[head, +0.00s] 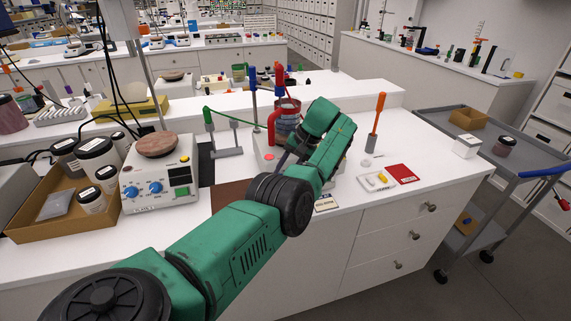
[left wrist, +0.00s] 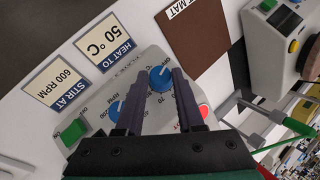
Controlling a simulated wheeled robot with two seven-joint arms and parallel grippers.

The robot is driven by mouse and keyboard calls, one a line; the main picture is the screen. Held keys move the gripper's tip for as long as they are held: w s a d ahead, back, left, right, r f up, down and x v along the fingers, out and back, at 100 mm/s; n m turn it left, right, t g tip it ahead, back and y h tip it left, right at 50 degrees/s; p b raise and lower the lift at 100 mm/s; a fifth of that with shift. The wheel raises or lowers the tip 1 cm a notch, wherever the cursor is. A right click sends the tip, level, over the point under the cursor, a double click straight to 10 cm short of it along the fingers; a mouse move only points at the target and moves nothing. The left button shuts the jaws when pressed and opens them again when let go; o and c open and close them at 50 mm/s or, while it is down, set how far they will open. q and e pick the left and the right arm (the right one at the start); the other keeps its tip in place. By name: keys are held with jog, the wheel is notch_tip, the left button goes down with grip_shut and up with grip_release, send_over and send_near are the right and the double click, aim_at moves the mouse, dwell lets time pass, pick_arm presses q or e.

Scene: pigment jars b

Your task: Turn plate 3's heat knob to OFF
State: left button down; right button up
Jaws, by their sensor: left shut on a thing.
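Plate 3 is a white hotplate, mostly hidden by my arm in the head view (head: 264,160). Its front panel (left wrist: 128,75) shows upside down in the left wrist view. The blue heat knob (left wrist: 161,78) is between the fingertips of my left gripper (left wrist: 162,77), which is shut on it. The scale number 70 shows beside it. A second blue knob (left wrist: 115,108), on the rpm side, is outside the left finger. In the head view my left gripper (head: 287,158) is at the plate's front, partly hidden by my arm. My right gripper is out of view.
A green switch (left wrist: 73,131) and a red light (left wrist: 204,111) are on the panel. Cards read HEAT TO 50 °C (left wrist: 105,43) and STIR AT 600 RPM (left wrist: 55,83). Another hotplate (head: 160,176) stands left, and a clamped red vessel (head: 288,116) behind.

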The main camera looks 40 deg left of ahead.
pick_arm(q)
jog(key=n+p, duration=0.1)
jog(key=t+h+p, duration=0.1)
jog(key=p, duration=0.1)
jog(key=shift+s+a+r+n+h, duration=0.2)
jog(key=shift+n+h, duration=0.1)
jog(key=shift+n, duration=0.1)
jog(key=shift+f+n+p, duration=0.2)
jog(key=shift+n+p, duration=0.2)
jog(key=shift+p, duration=0.1)
jog(key=shift+h, duration=0.3)
jog(key=c, duration=0.8)
grip_release()
jog(key=shift+o, duration=1.4)
jog(key=shift+a+f, duration=0.1)
jog(key=shift+w+a, duration=0.1)
jog(key=shift+w, duration=0.05)
